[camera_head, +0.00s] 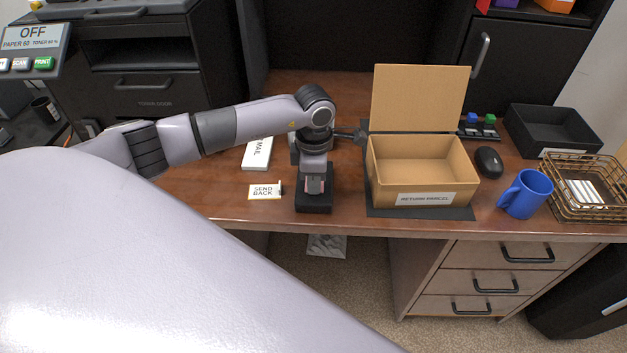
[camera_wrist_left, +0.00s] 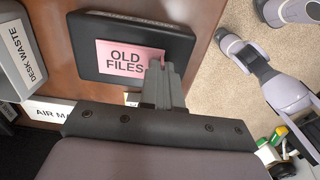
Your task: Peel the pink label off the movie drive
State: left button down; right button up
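The drive is a flat black box (camera_wrist_left: 88,62) with a pink label (camera_wrist_left: 108,54) on top that reads "OLD FILES". In the head view the drive (camera_head: 314,208) lies near the desk's front edge, under my left gripper (camera_head: 315,187), which points down at it. In the left wrist view the left gripper's fingers (camera_wrist_left: 161,66) are close together at the label's right edge. Whether they pinch that edge cannot be told. The label looks flat on the drive. I do not see my right gripper.
A "SEND BACK" card (camera_head: 265,192) lies left of the drive. Right of it stands an open cardboard box (camera_head: 425,199) marked "RETURN PARCEL". A blue mug (camera_head: 526,194), black mouse (camera_head: 489,161) and wire basket (camera_head: 588,211) are farther right. A white mail box (camera_head: 257,154) lies behind.

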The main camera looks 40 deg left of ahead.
pick_arm(q)
jog(key=shift+s+d+r+p, duration=0.15)
jog(key=shift+s+r+p, duration=0.1)
jog(key=shift+r+p, duration=0.6)
jog(key=shift+s+d+r+p, duration=0.2)
jog(key=shift+r+p, duration=0.4)
jog(key=shift+r, duration=0.3)
dwell(0.6)
notch_tip(320, 180, up, 5)
jog(key=p, duration=0.2)
jog(key=shift+p, duration=0.35)
jog(key=shift+a, duration=0.1)
dwell(0.4)
